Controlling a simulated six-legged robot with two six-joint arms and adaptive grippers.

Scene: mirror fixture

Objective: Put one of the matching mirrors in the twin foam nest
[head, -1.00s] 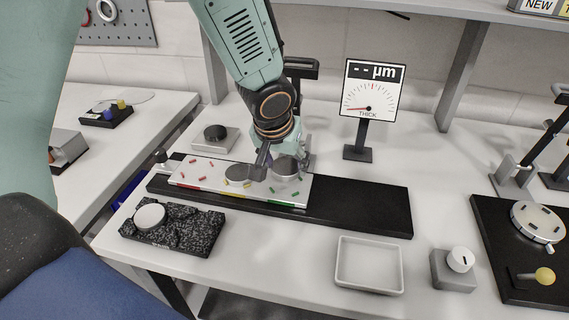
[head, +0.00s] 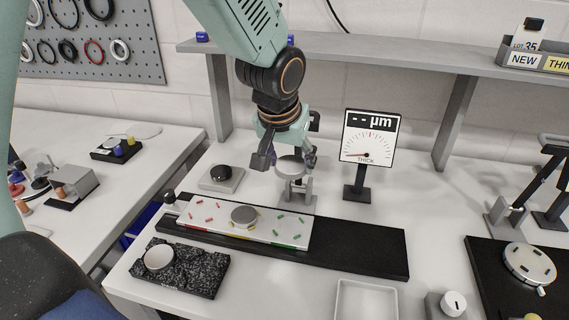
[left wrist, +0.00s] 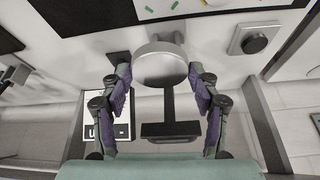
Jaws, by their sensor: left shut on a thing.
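My left gripper (head: 287,162) is shut on a round grey mirror (head: 291,168) and holds it up off the board, near the grey gauge stand (head: 295,190); whether they touch I cannot tell. In the left wrist view the mirror (left wrist: 160,66) sits between the two fingers. Another round grey mirror (head: 243,214) lies on the white board with coloured marks (head: 205,212). The black speckled foam block (head: 203,275) is at the front left, with a pale disc (head: 158,257) in its left part; its right part shows no disc. My right gripper is not in view.
A thickness dial display (head: 369,140) stands behind the board. The board lies on a long black base (head: 360,247) with free room at its right. A white tray (head: 366,300) and a knob box (head: 452,304) are at the front. A shelf (head: 380,52) runs behind.

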